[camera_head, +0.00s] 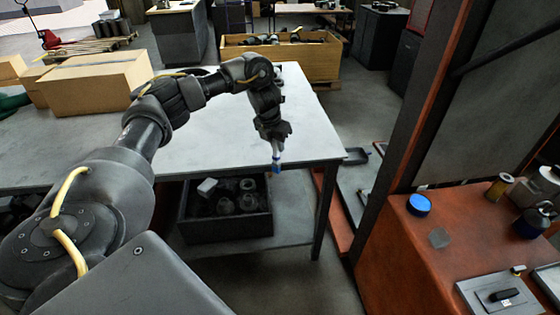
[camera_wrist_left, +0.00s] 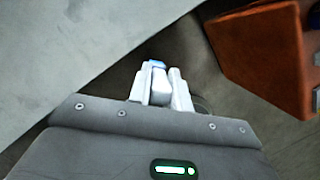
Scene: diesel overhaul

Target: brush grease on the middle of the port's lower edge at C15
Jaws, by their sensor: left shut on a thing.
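My left gripper (camera_head: 275,145) hangs at the right front corner of the grey table, shut on a small brush (camera_head: 276,163) that points downward. A round blue-topped tin (camera_head: 419,204) stands on the red-orange bench, right of and apart from the brush. I cannot make out the port or a C15 mark. My right gripper is not in view.
The grey table (camera_head: 300,110) holds a cardboard box (camera_head: 95,82); a dark crate (camera_head: 225,225) of parts sits below. The red-orange bench (camera_head: 400,260) carries jars and a grey plate (camera_head: 490,290). A dark upright post (camera_head: 425,110) rises at the bench's left side. A floor gap separates table and bench.

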